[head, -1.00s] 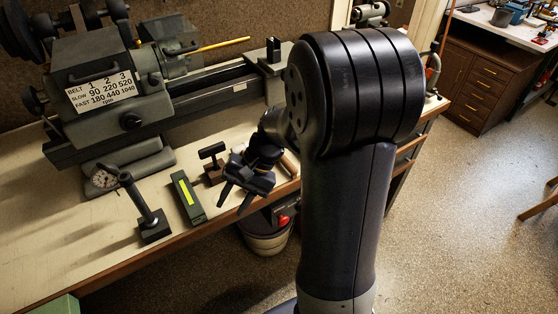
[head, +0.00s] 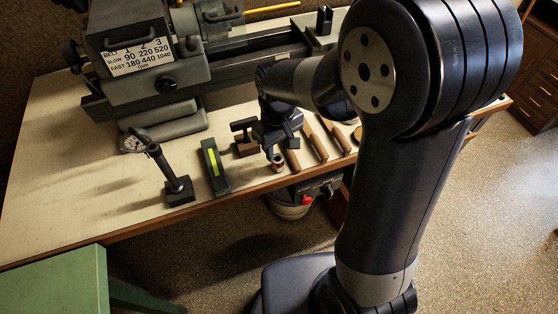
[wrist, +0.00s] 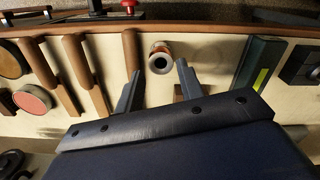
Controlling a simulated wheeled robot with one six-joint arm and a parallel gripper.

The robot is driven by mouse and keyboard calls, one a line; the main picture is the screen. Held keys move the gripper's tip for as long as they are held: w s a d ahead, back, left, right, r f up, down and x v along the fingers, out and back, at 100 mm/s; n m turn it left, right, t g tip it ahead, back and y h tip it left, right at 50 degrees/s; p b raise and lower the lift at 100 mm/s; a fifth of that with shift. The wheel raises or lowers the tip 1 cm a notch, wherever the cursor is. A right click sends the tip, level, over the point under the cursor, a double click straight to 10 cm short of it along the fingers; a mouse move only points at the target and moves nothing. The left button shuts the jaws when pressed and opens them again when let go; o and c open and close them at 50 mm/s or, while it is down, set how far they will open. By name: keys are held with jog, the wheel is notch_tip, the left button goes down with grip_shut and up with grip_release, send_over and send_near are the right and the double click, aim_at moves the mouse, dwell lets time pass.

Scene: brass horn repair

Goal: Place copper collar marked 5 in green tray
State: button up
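A small copper-coloured collar (head: 277,162) stands near the front edge of the bench. In the wrist view the collar (wrist: 160,50) shows its round dark opening; no number can be read on it. My gripper (head: 274,150) is above the bench at the collar, with part of the hand hidden by my arm. In the wrist view my gripper (wrist: 158,70) has its fingers spread, with the collar between or just beyond the tips, not visibly gripped. I cannot make out a green tray for certain; a green flat-topped surface (head: 55,285) is at the lower left.
A lathe (head: 165,75) stands along the back of the bench (head: 60,205). A green bar with a yellow strip (head: 214,165), a dial gauge stand (head: 176,185) and a dark T-shaped tool (head: 245,140) stand left of the collar. Wooden-handled tools (head: 316,142) lie to its right.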

aim_at(277, 158)
jog(key=shift+w+a+f+p, duration=0.1)
jog(key=shift+f+p, duration=0.2)
jog(key=shift+f, duration=2.5)
jog(key=shift+c, duration=0.5)
grip_shut()
jog(key=shift+r, duration=0.15)
notch_tip(277, 158, up, 10)
jog(key=shift+f, duration=0.2)
jog(key=shift+r, duration=0.1)
